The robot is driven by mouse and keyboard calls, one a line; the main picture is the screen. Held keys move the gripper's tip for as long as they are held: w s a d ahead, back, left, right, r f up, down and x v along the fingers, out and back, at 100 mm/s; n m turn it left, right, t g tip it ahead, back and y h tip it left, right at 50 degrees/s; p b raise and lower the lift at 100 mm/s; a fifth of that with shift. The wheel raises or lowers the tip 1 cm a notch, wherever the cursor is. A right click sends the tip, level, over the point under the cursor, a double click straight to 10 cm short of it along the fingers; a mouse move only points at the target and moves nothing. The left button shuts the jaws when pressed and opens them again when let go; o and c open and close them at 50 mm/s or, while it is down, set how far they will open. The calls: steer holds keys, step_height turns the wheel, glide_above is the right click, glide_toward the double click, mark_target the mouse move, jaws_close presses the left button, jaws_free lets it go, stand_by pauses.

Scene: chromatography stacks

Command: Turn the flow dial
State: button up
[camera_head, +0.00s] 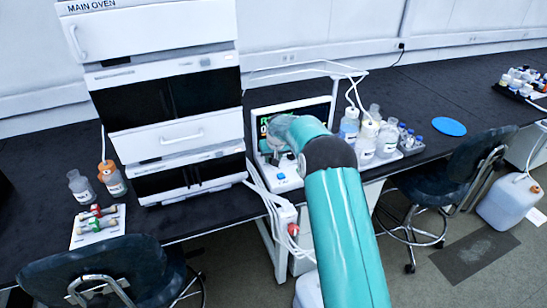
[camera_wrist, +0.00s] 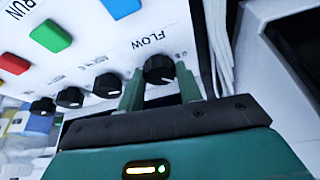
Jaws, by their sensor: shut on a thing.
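The flow dial (camera_wrist: 158,69) is a black round knob with a white pointer line, under the printed word FLOW on a white panel (camera_wrist: 90,55). My gripper (camera_wrist: 160,75) has one green finger on each side of the knob and is shut on it. In the head view, my teal arm reaches to the panel (camera_head: 284,180) below a dark screen with green text (camera_head: 264,122). The arm hides the dial and the fingertips there.
More black knobs (camera_wrist: 107,84) sit in a row beside the dial. Green (camera_wrist: 50,36), blue and red buttons are above them. White cables (camera_wrist: 218,45) run close by at the right. A stacked instrument (camera_head: 165,100) stands left of the panel, bottles (camera_head: 367,140) right.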

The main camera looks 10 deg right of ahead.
steer(key=m+h, duration=0.1)
steer(key=m, duration=0.2)
steer(key=shift+a, duration=0.2)
steer(key=shift+m+g+h, duration=0.3)
steer(key=shift+m+h, duration=0.5)
steer(key=shift+m, duration=1.1)
steer(key=shift+w, duration=0.1)
steer(key=o, duration=1)
steer(key=shift+r, duration=0.15)
steer(key=v, duration=1.3)
steer(key=shift+a+r, duration=0.15)
steer(key=shift+r, duration=0.1)
